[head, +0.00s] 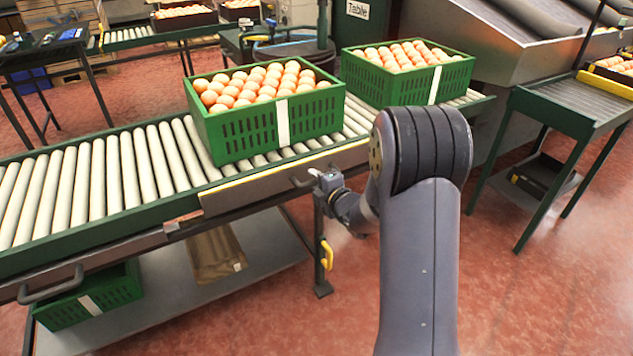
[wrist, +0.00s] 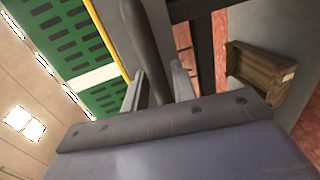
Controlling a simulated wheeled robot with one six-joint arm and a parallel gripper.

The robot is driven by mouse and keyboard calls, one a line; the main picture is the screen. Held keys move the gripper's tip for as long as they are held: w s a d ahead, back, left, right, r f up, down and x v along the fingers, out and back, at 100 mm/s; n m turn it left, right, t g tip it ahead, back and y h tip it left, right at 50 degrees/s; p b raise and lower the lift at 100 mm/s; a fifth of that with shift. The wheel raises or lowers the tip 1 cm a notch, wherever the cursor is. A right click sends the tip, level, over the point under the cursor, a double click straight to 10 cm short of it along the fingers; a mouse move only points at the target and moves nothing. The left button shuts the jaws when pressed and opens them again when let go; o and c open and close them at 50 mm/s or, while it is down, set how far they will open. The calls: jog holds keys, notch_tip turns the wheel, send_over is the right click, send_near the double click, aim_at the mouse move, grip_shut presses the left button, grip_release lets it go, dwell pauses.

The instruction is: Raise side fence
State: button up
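The side fence (head: 285,179) is a long brown-grey panel with a yellow top edge on the near side of the roller conveyor. It is lowered, its top edge about level with the rollers, below the front crate's rim. A dark bar handle (head: 303,182) is on its face. My gripper (head: 314,174) is at the right end of this handle. In the wrist view the handle (wrist: 147,40) runs between the two fingers of my gripper (wrist: 158,72). The fingers stand apart on either side of it; firm contact on both sides does not show.
A yellow handle (head: 326,254) is on the conveyor leg. A lower shelf (head: 200,295) holds an empty-looking green crate (head: 65,312) and a brown box (head: 215,255).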

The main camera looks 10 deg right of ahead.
aim_at(316, 158)
grip_shut()
notch_tip(316, 158, up, 8)
jog(key=p, duration=0.2)
jog(key=shift+f+p, duration=0.25)
jog(key=shift+p, duration=0.05)
jog(key=shift+w+r, duration=0.1)
jog(key=shift+o, duration=0.6)
grip_release()
jog(key=shift+o, duration=0.6)
jog(key=p+v, duration=0.1)
jog(key=v, duration=1)
jog(key=shift+p, duration=0.35)
